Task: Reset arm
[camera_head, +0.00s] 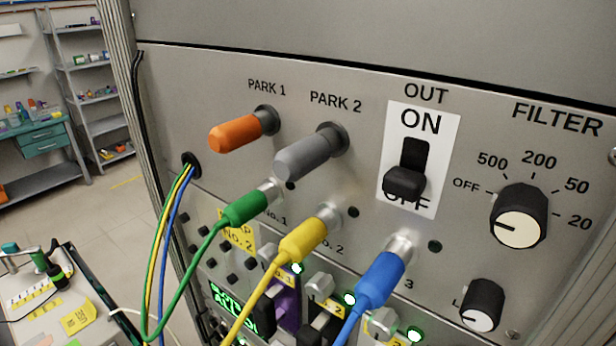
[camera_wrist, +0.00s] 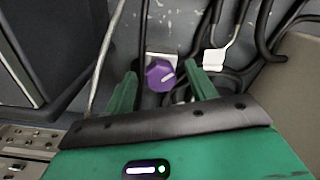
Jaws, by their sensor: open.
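My gripper (camera_wrist: 161,92) shows in the wrist view with its two green fingers spread apart and nothing held between them. A purple knob-like piece with a light stripe (camera_wrist: 160,76) shows between the fingers, beyond the tips. I cannot tell its distance or whether anything touches it. My arm and gripper do not show in the head view.
In the head view, a grey panel (camera_head: 380,70) carries orange (camera_head: 235,133) and grey (camera_head: 305,155) parked plugs, green (camera_head: 245,207), yellow (camera_head: 303,240) and blue (camera_head: 380,280) cabled plugs, a black switch (camera_head: 406,175) and a filter knob (camera_head: 520,215). Dark cables (camera_wrist: 265,40) surround the wrist view's right side.

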